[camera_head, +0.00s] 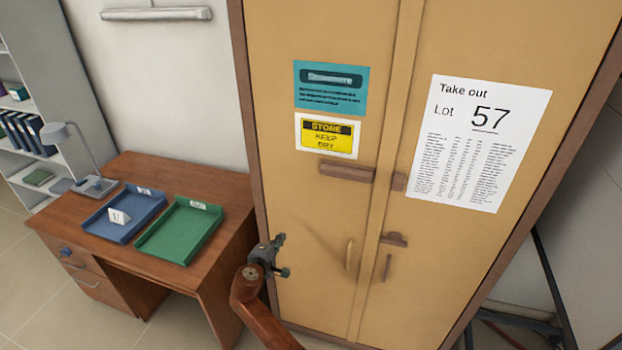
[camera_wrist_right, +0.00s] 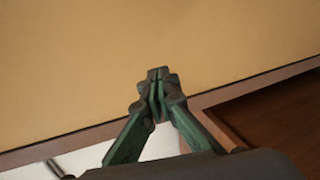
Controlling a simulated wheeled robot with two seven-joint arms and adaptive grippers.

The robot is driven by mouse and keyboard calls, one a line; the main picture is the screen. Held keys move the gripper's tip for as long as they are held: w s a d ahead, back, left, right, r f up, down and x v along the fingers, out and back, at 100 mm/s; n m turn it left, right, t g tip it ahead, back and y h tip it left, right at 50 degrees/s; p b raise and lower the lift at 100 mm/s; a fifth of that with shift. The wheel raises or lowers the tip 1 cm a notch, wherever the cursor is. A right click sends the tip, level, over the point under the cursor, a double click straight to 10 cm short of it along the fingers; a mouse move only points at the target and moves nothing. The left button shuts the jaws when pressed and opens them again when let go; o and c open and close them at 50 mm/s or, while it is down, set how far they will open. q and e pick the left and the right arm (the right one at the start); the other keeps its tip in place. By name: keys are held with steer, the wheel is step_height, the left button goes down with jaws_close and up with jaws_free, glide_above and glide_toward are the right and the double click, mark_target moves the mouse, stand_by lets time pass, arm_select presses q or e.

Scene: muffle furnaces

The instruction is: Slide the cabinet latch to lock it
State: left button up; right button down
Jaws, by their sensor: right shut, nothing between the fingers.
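The tall tan cabinet (camera_head: 300,210) has two doors. A brown latch bar (camera_head: 346,172) lies level on its left door, below the yellow label. A small brown block (camera_head: 398,181) sits on the right door in line with the bar, and a gap shows between them. My right gripper (camera_head: 284,257) is in front of the cabinet's left edge, below and left of the bar and apart from it. In the wrist view its fingers (camera_wrist_right: 157,76) are together and empty, with the plain tan door behind. My left gripper is not in view.
Door handles (camera_head: 349,254) (camera_head: 387,267) stick out below the latch, and another brown piece (camera_head: 394,240) sits above the right one. A wooden desk (camera_head: 150,170) with a blue tray (camera_head: 124,213) and a green tray (camera_head: 180,230) stands left of the cabinet.

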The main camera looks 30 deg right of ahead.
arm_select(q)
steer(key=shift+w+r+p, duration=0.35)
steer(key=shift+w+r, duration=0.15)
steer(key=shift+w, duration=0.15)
arm_select(e)
steer(key=s+r+m+h, duration=0.2)
steer(key=r, duration=1.1)
steer(key=s+a+r+m+g+h, duration=0.1)
steer(key=s+r+m+h, duration=0.1)
steer(key=r, duration=1.2)
steer(key=shift+s+r+g+h, duration=0.3)
steer(key=shift+s+h, duration=0.25)
steer(key=shift+h, duration=0.15)
arm_select(q)
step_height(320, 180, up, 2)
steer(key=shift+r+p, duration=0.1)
steer(key=shift+p, duration=1)
arm_select(e)
steer(key=w+d, duration=0.1)
steer(key=d, duration=1)
steer(key=shift+w+d, duration=0.25)
steer(key=shift+w, duration=0.05)
steer(key=shift+s, duration=0.1)
